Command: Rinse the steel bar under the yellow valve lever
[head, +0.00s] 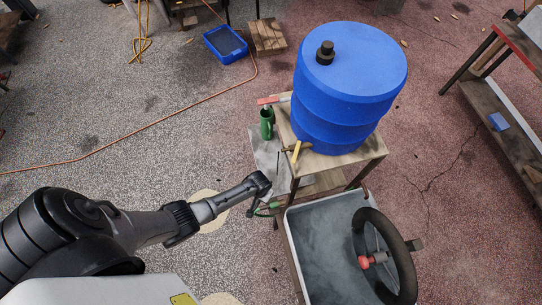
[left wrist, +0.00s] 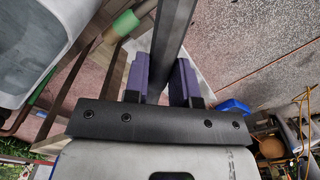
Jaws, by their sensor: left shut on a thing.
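The left wrist view shows my left gripper (left wrist: 161,75) with its two purple-padded fingers shut on the dark grey steel bar (left wrist: 173,32), which extends up out of the picture. In the head view my left gripper (head: 262,184) is left of the wooden stand and lower than the yellow valve lever (head: 297,152). The lever is at the front left edge of the stand's top, below the blue barrel (head: 350,70). The bar is hard to make out in the head view. No water is visible at the lever. My right gripper is not in view.
A grey tub (head: 325,250) stands in front of the wooden stand (head: 345,163). A black wheel with a red knob (head: 365,262) is over its right side. An orange hose (head: 150,122) crosses the open floor at left.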

